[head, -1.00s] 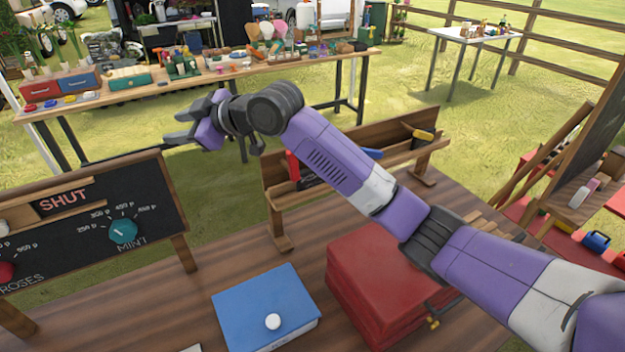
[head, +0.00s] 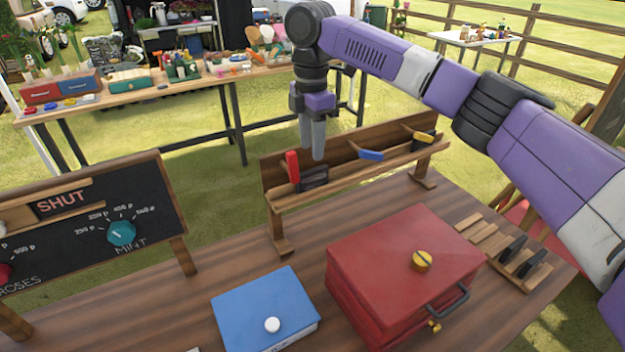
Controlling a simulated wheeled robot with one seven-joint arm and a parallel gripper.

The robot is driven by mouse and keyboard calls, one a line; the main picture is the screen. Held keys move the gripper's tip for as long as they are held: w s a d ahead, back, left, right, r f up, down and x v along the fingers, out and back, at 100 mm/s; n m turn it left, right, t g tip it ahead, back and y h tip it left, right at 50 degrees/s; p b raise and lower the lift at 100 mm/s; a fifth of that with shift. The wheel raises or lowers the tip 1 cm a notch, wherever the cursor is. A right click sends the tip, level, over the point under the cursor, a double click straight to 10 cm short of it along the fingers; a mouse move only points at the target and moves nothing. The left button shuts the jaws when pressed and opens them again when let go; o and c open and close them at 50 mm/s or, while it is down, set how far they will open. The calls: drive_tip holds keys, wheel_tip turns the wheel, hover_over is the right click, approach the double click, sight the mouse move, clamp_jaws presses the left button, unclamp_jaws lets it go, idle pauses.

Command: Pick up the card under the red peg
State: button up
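The red peg (head: 292,167) sticks out from the wooden rack (head: 272,188) at its left end. A dark card (head: 314,179) stands on the rack's ledge, just right of and below the red peg. A blue peg (head: 371,155) and a yellow peg (head: 418,136) are further right on the rack. Something dark shows beside the yellow peg. My gripper (head: 313,152) points down above the dark card, close to the rack's back board. Its two fingers look close together from this side, and I see nothing held. The gap between them is unclear.
A red case (head: 385,255) with a yellow knob and a blue box (head: 255,305) with a white knob stand on the table in front. A chalkboard (head: 150,190) with dials stands at left. A slotted wooden stand (head: 480,230) is at right.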

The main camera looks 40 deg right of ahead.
sight(312, 170)
drive_tip(key=shift+s+a+f+p, duration=0.15)
drive_tip(key=shift+f+p, duration=0.1)
drive_tip(key=shift+f, duration=1.2)
drive_tip(key=shift+s+a+f+p, duration=0.15)
drive_tip(key=shift+f+p, duration=0.1)
drive_tip(key=shift+f, duration=1.2)
drive_tip(key=shift+d, duration=0.1)
drive_tip(key=shift+c, duration=0.2)
clamp_jaws()
